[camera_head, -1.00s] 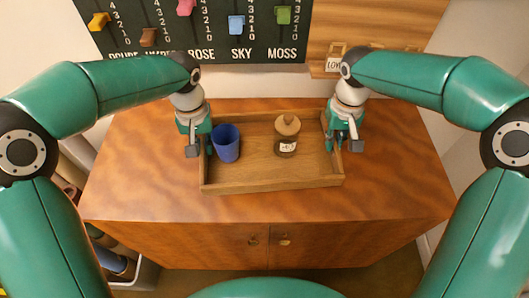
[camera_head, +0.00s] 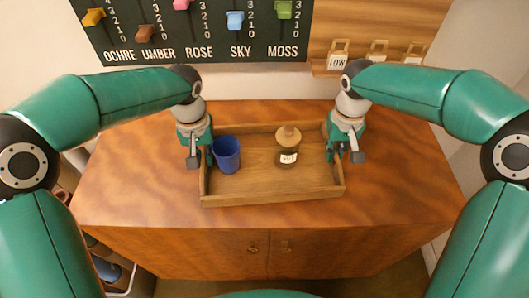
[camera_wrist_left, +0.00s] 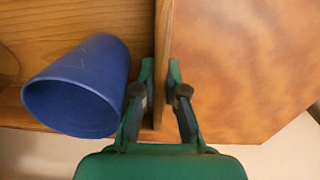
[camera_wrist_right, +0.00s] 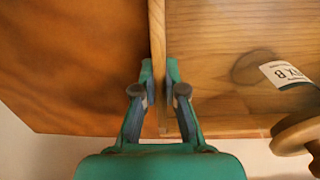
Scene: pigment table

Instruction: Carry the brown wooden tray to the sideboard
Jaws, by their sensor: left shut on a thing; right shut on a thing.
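The brown wooden tray (camera_head: 270,198) is over the sideboard top (camera_head: 130,190); I cannot tell whether it rests on the wood or hangs just above it. A blue cup (camera_head: 227,155) stands in its left part, and a labelled jar with a wooden stopper (camera_head: 288,146) stands right of its middle. My left gripper (camera_head: 205,160) is shut on the tray's left wall, which also shows between the fingers in the left wrist view (camera_wrist_left: 163,60). My right gripper (camera_head: 338,155) is shut on the right wall, seen in the right wrist view (camera_wrist_right: 157,50).
A dark board (camera_head: 190,30) with coloured sliders is on the wall behind. A small wooden shelf with tags (camera_head: 338,58) is at the back right. Bare sideboard top lies left, right and in front of the tray. Cabinet doors (camera_head: 270,250) are below the front edge.

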